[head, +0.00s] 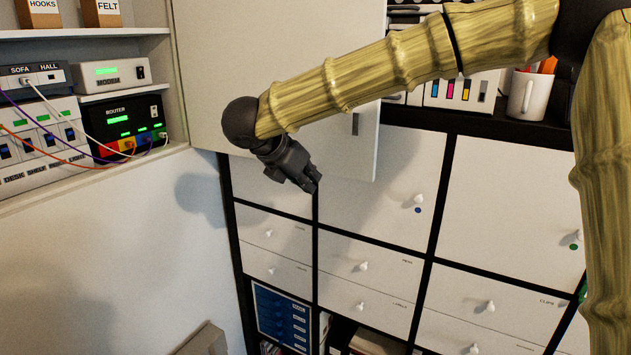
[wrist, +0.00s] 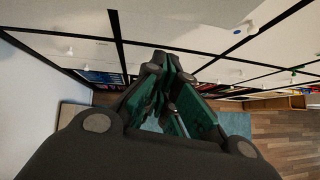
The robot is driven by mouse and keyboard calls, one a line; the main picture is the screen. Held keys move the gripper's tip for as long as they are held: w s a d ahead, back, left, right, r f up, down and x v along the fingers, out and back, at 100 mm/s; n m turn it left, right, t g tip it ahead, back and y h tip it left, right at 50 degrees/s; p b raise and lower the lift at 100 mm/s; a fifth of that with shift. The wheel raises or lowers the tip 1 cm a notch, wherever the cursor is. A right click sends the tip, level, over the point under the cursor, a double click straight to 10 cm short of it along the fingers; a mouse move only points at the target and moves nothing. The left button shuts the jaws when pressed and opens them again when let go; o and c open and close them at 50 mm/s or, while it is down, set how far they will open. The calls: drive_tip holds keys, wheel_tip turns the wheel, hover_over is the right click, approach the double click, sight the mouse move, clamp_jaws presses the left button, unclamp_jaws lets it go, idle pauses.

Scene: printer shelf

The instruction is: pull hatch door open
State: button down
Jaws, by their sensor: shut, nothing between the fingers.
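The hatch door (head: 270,45) is a large plain white panel in the upper middle of the head view. It stands swung out beside the open wall niche (head: 172,90), in front of the shelf unit. A small grey handle (head: 355,124) sits near its lower right corner. My arm crosses in front of the door and hides part of it. My gripper (head: 313,184) is dark, shut and empty, pointing down and right in front of the door's lower part. It looks apart from the handle. The wrist view shows the closed fingers (wrist: 168,62) but not the door clearly.
The niche holds a router (head: 125,128), a modem (head: 113,73) and switch boxes with loose cables. Behind is a black-framed shelf unit with white knobbed doors and drawers (head: 370,260). A white mug (head: 530,95) stands on top at right. Wooden floor (wrist: 265,130) shows below.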

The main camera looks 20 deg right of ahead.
drive_tip(key=s+f+b+v, duration=0.15)
drive_tip(key=b+v, duration=0.25)
drive_tip(key=v, duration=0.7)
drive_tip(key=w+d+f+n+t, duration=0.15)
drive_tip(key=f+n, duration=0.25)
drive_tip(key=f, duration=0.4)
drive_tip(key=w+d+f+n+h, duration=0.1)
drive_tip(key=w+f+n, duration=0.25)
drive_tip(key=f, duration=0.45)
drive_tip(key=w+d+f+n+t, duration=0.1)
drive_tip(key=w+f+n, duration=0.1)
drive_tip(key=f+n, duration=0.45)
drive_tip(key=s+d+f+n+t+y, duration=0.1)
drive_tip(key=s+f+n+y, duration=0.15)
drive_tip(key=f+n, duration=0.65)
drive_tip(key=s+f+n+y, duration=0.1)
drive_tip(key=s+f+n, duration=0.15)
drive_tip(key=f, duration=1.35)
drive_tip(key=s+d+f+n+g+y, duration=0.1)
drive_tip(key=s+f+n+g+y, duration=0.2)
drive_tip(key=s+f+n, duration=1.1)
drive_tip(key=s+d+f+n+g+y, duration=0.1)
drive_tip(key=s+f, duration=0.4)
drive_tip(key=s, duration=0.8)
drive_tip(key=s+d+f+n+g+y, duration=0.1)
drive_tip(key=s+f+n+g, duration=0.3)
drive_tip(key=s, duration=0.9)
drive_tip(key=shift+d+f+n, duration=0.5)
drive_tip(key=shift+f+n, duration=0.25)
drive_tip(key=shift+n, duration=0.4)
